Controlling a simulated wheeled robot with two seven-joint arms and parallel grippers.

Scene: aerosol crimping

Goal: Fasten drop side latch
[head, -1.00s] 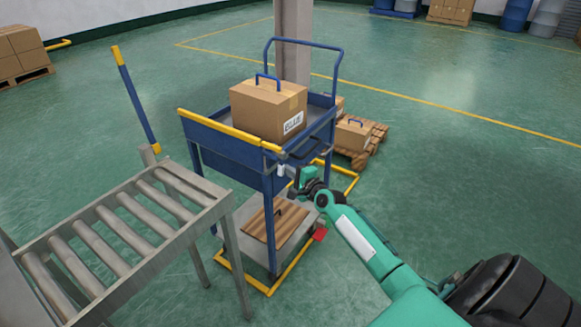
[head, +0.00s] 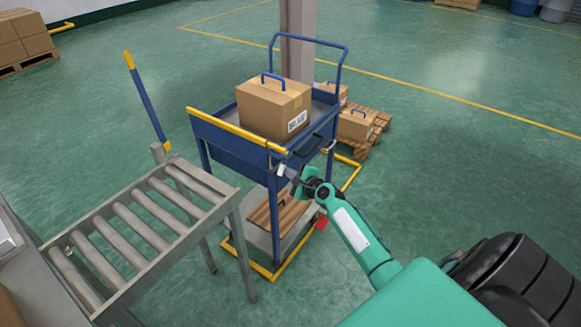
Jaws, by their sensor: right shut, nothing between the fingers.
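The blue cart (head: 274,205) stands in the middle of the head view. Its drop side (head: 232,146), a blue panel with a yellow top rail, stands raised along the front-left edge of the upper tray. A small pale latch piece (head: 282,169) shows at the near corner post, below the rail's right end. I cannot tell whether it is fastened. My right gripper (head: 292,174) is shut and empty at this corner, close beside the latch piece. Whether it touches the latch is too small to tell. My left gripper is out of view.
A cardboard box (head: 266,111) with a blue handle sits on the cart's upper tray. A roller conveyor (head: 190,242) stands at the left, close to the cart. A yellow floor frame (head: 262,272) surrounds the cart's base. A pallet with boxes (head: 373,140) and a pillar (head: 297,55) stand behind.

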